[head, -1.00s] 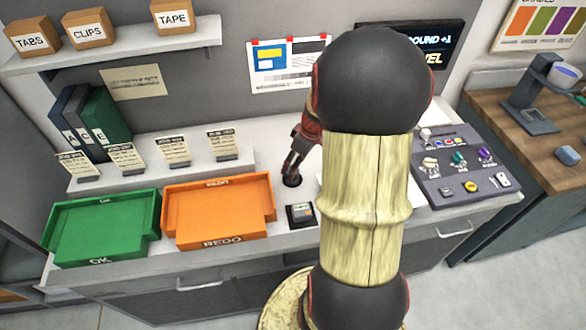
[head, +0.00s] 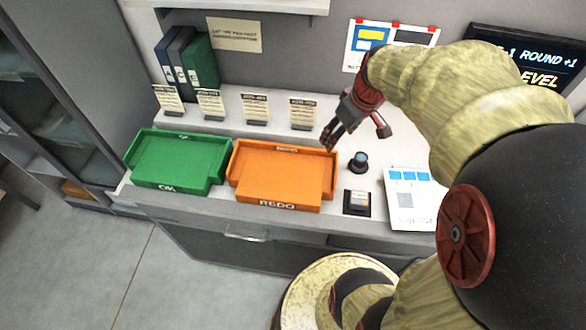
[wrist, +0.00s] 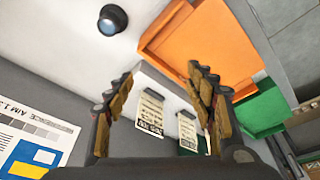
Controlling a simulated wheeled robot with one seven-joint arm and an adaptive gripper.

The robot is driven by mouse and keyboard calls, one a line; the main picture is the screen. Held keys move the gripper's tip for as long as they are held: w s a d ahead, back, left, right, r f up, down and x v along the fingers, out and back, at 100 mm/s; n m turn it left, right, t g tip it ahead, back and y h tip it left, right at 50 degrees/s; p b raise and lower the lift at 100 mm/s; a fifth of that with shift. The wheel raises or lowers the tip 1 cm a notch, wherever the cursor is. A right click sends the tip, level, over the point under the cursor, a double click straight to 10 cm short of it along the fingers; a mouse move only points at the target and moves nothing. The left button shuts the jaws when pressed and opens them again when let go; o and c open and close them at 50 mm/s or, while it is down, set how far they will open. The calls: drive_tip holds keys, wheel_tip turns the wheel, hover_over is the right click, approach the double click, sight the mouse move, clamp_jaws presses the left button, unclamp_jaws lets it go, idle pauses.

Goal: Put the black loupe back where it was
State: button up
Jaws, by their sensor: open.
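The black loupe (head: 359,162) stands upright on the white desk, just right of the orange REDO tray (head: 325,184) and behind a small black pad (head: 357,203). In the wrist view the loupe (wrist: 112,20) shows from above at the upper left, with a bluish lens, apart from the fingers. My gripper (head: 354,132) is open and empty, raised near the tray's back right corner. In the wrist view my gripper's fingers (wrist: 165,80) are spread with nothing held between them.
A green OK tray (head: 180,162) is left of the orange one. Several small label cards (head: 255,107) stand on a ledge behind. A printed sheet (head: 411,195) lies right of the loupe. A poster (head: 372,45) and dark screen (head: 525,58) are behind.

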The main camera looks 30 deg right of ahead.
drive_tip(key=s+a+r, duration=0.2)
drive_tip(key=a, duration=0.4)
drive_tip(key=s+a+r+t, duration=0.1)
drive_tip(key=s+a+r, duration=0.2)
drive_tip(key=a, duration=0.4)
drive_tip(key=s+a+r+t, duration=0.1)
drive_tip(key=s+a+r, duration=0.2)
drive_tip(key=a, duration=0.4)
drive_tip(key=shift+s+a+r+m, duration=0.15)
drive_tip(key=shift+s+r+m, duration=0.1)
drive_tip(key=shift+m, duration=0.15)
drive_tip(key=shift+f+b, duration=0.3)
drive_tip(key=shift+c, duration=0.4)
